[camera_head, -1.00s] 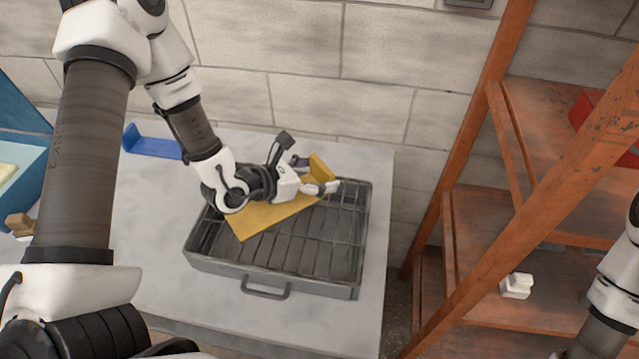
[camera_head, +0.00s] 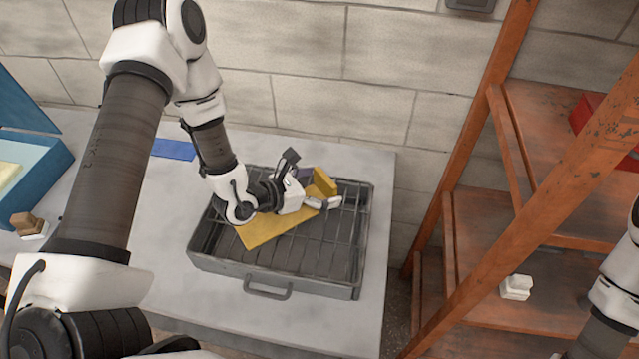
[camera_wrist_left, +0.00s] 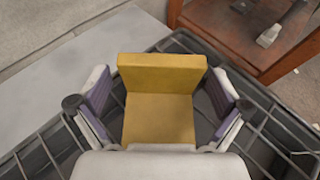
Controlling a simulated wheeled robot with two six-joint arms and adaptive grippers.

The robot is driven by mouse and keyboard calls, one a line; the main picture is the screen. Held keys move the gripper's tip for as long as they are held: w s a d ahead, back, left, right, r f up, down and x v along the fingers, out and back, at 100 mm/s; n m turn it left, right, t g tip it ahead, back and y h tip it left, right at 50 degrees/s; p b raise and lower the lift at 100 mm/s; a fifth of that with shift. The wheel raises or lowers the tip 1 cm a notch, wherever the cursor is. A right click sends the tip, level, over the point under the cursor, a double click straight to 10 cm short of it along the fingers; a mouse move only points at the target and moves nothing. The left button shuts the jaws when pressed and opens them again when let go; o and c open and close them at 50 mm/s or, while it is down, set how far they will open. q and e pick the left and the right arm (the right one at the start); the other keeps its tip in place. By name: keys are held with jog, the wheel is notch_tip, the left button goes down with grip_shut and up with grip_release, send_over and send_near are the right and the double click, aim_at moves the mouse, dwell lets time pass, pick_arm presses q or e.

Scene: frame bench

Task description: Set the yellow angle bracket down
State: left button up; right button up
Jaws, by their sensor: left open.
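The yellow angle bracket (camera_head: 268,231) lies tilted across the dark wire-grid tray (camera_head: 345,291), its upright flange at the far right end. In the left wrist view the bracket (camera_wrist_left: 160,110) shows its flat plate and raised flange, with the tray's grid around it. My left gripper (camera_head: 316,190) is at the flange end. In the wrist view its fingers (camera_wrist_left: 162,108) stand on either side of the bracket with gaps between, so it is open. Whether the bracket rests fully on the tray floor is hard to tell. My right gripper is out of view.
A blue piece (camera_head: 173,149) lies on the grey table (camera_head: 160,250) behind my left arm. A blue open box (camera_head: 45,185) and a brown block (camera_head: 27,222) are at the left. An orange shelf rack (camera_head: 480,235) stands close on the right, holding a white block (camera_head: 516,287).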

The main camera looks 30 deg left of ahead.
pick_arm(q)
jog(key=shift+r, duration=0.25)
jog(key=v, duration=0.5)
jog(key=shift+s+a, duration=0.25)
jog(key=p+v, duration=0.2)
jog(key=v, duration=0.3)
jog(key=shift+r, duration=0.3)
jog(key=shift+s+a+p, duration=0.25)
jog(key=shift+s+p, duration=0.15)
jog(key=shift+s, duration=0.2)
jog(key=shift+d, duration=0.1)
